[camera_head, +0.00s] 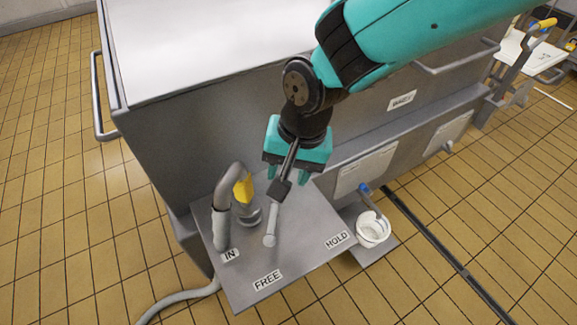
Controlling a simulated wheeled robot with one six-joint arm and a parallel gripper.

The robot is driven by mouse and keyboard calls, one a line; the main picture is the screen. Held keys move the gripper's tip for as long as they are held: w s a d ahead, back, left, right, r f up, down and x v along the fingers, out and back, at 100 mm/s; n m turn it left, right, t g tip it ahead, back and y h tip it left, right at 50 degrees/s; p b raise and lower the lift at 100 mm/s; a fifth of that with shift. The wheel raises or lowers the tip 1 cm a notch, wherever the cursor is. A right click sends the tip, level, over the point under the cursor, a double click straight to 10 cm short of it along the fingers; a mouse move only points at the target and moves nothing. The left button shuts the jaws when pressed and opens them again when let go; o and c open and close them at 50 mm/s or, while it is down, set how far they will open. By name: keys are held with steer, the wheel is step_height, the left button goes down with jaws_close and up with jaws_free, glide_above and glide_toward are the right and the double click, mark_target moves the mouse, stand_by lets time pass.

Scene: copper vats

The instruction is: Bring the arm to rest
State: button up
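My gripper (290,176) hangs from my arm over the grey plate (245,278) at the vat's side. Its two short teal fingers point down and stand apart, with a gap between them. A thin rod with a dark block and a pale, rounded lower end (270,238) shows in front of the gripper and down to the plate. Where its upper end goes and whether it joins the gripper I cannot tell. The fingers do not visibly close on it.
The large grey metal vat (160,130) fills the middle. The plate bears a bent pipe (222,200) with a yellow tab (243,188) and labels IN, FREE and HOLD. The tiled floor (60,240) at left is clear.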

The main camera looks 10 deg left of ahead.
stand_by(0.4)
steer(key=s+d+r+n+y+p, duration=0.15)
steer(key=d+r+p, duration=0.45)
steer(key=d+r, duration=0.85)
steer(key=s+d+r+n+p, duration=0.3)
steer(key=s+d+r+n, duration=0.1)
steer(key=s+d+r, duration=0.4)
steer(key=shift+s+d+r, duration=0.15)
steer(key=shift+s+r, duration=0.1)
steer(key=shift+r, duration=0.55)
